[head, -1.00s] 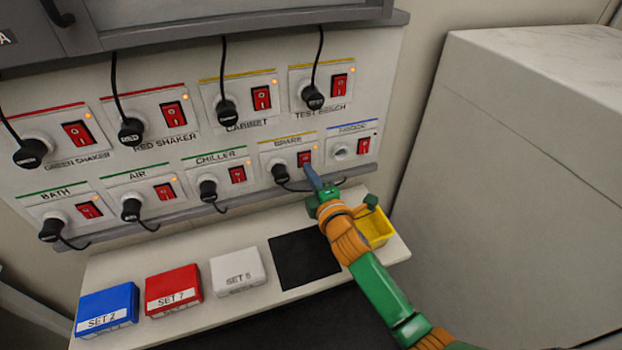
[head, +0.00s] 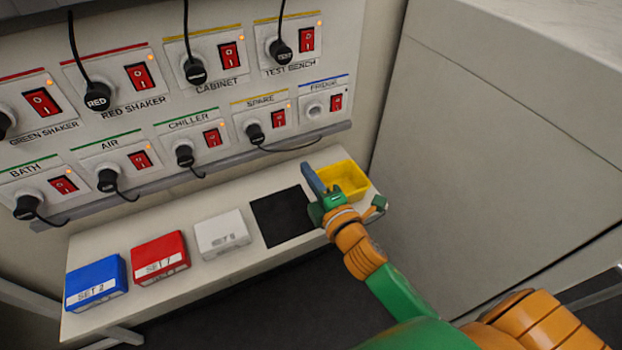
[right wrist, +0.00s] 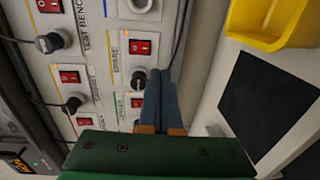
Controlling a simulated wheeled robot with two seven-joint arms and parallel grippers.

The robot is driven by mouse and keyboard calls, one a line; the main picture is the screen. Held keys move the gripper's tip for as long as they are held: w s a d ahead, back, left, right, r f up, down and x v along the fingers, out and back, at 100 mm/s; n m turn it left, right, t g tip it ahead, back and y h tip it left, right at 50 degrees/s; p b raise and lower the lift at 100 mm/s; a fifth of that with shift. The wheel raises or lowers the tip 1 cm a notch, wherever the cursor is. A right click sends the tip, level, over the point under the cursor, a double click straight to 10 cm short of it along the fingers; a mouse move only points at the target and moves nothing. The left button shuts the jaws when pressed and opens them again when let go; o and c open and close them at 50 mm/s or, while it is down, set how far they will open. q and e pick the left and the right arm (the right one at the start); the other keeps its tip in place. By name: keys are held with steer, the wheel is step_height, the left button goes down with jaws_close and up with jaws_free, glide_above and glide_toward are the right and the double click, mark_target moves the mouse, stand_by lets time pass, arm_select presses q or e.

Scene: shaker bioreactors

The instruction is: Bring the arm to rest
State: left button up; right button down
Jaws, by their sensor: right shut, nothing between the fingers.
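My right gripper (head: 312,178) is shut and empty, its blue fingers together. In the head view it hangs in front of the shelf, by the left side of the yellow bin and apart from the panel. In the right wrist view its fingers (right wrist: 161,98) point toward the socket panel. My right arm (head: 395,300) comes in from the lower right. My left gripper is not in view.
The socket panel (head: 225,95) has several plugs, cords and red switches; the FRIDGE socket (head: 315,111) has no plug. On the shelf are a blue box (head: 96,283), red box (head: 159,257), white box (head: 221,233), black mat (head: 275,217) and yellow bin (head: 352,180). A large grey cabinet (head: 490,130) stands right.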

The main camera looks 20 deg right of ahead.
steer(key=shift+s, duration=0.7)
